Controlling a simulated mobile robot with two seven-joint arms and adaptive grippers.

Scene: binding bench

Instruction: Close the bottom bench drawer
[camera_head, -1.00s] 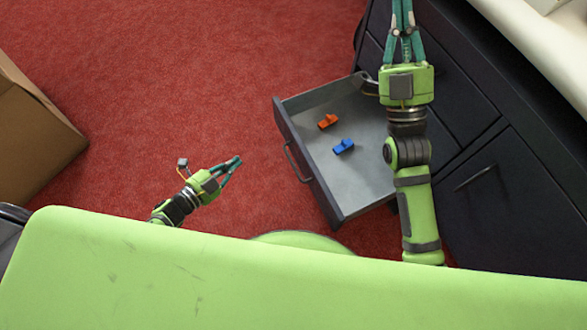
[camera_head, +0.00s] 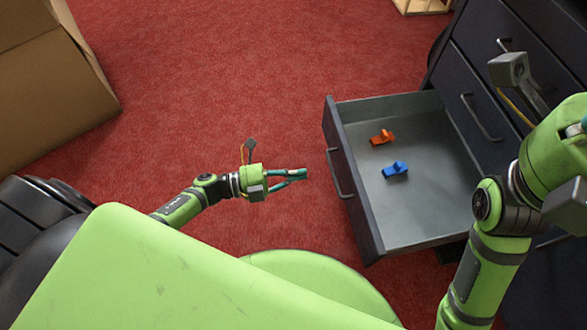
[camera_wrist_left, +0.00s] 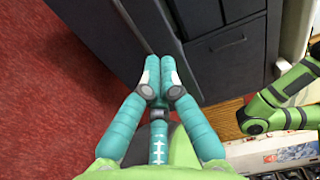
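The open bench drawer (camera_head: 353,190) is pulled well out of the dark bench cabinet (camera_head: 478,75). It has a dark front with a bar handle (camera_head: 335,174) and a grey inside. An orange piece (camera_head: 382,137) and a blue piece (camera_head: 395,170) lie in it. My left gripper (camera_head: 304,174) is left of the handle, pointing at the drawer front, with a small gap in the picture. Its teal fingertips (camera_wrist_left: 160,68) are together and empty in the left wrist view. My right gripper (camera_head: 583,124) is at the right edge, its fingers mostly cut off.
Closed drawers with handles (camera_head: 482,118) are on the cabinet. A cardboard box (camera_head: 60,110) stands on the red carpet (camera_head: 230,70) at the left. The carpet left of the drawer is clear. My right arm covers part of the cabinet's right side.

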